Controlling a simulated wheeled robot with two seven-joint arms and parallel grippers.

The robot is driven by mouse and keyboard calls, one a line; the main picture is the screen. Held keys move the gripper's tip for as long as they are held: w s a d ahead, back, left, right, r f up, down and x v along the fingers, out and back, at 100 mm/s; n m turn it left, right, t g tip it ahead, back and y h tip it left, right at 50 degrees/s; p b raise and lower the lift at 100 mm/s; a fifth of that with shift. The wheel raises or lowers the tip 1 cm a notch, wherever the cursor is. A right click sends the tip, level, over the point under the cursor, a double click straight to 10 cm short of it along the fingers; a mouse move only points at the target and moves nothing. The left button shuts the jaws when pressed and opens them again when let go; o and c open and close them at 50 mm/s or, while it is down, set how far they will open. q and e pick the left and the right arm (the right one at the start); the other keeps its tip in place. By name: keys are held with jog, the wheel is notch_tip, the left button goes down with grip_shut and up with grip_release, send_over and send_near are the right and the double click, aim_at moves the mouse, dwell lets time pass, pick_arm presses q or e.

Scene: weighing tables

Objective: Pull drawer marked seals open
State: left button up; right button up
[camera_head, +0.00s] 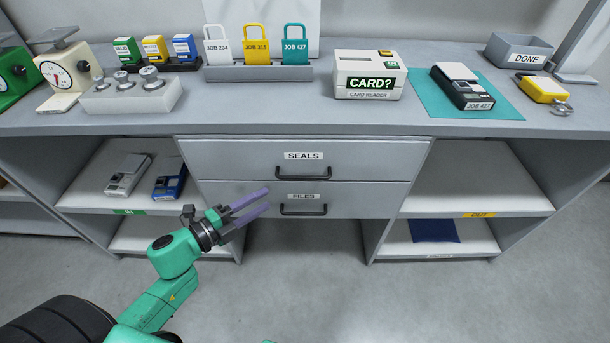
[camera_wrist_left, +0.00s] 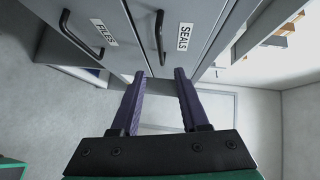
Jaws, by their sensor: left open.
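The drawer marked SEALS (camera_head: 240,157) is the upper of two grey drawers under the counter, and it looks shut. Its dark bar handle (camera_head: 303,173) is below the label; the handle also shows in the left wrist view (camera_wrist_left: 160,38). The drawer marked FILES (camera_head: 240,194) is below it, also shut, with its own handle (camera_head: 303,210). My left gripper (camera_head: 268,201) is open and empty, its purple fingers apart, in front of the drawers and left of the handles. In the left wrist view its fingers (camera_wrist_left: 158,73) point toward the drawer fronts, apart from the SEALS handle. My right gripper is not in view.
The counter (camera_head: 300,122) above holds a card reader (camera_head: 368,75), padlocks on a stand (camera_head: 258,74), weights (camera_head: 132,92), scales and a teal mat (camera_head: 445,108). Open shelves (camera_head: 480,178) flank the drawers. The floor (camera_head: 310,290) before the drawers is clear.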

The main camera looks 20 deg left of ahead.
aim_at(301, 177)
pick_arm(q)
jog(key=x, duration=1.3)
jog(key=shift+w+d, duration=0.25)
jog(key=shift+w, duration=0.05)
grip_shut()
dwell(0.6)
